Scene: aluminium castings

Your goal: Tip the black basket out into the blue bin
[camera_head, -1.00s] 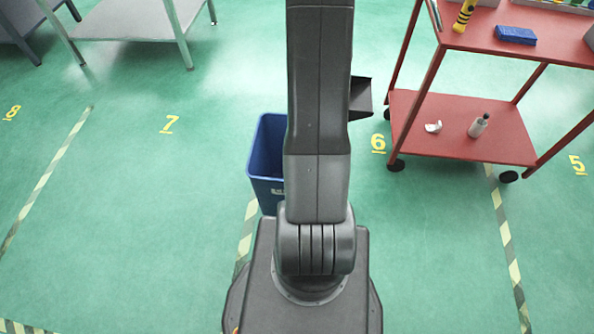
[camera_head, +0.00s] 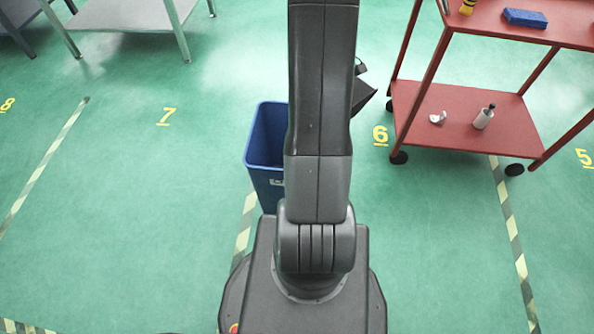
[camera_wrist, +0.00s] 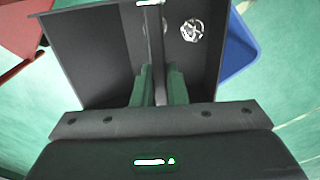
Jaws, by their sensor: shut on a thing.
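The black basket (camera_wrist: 90,50) fills the upper part of the wrist view. My gripper (camera_wrist: 158,85) is shut on an upright bar or divider in its middle. A silvery metal casting (camera_wrist: 190,30) lies inside the basket, right of the divider. In the head view only a tilted corner of the basket (camera_head: 363,94) shows right of my arm, which hides the rest and my gripper. The blue bin (camera_head: 265,150) stands on the floor left of my arm, partly hidden by it. A blue edge of the bin (camera_wrist: 238,50) shows beside the basket in the wrist view.
A grey table (camera_head: 120,15) stands back left. The green floor at left is clear.

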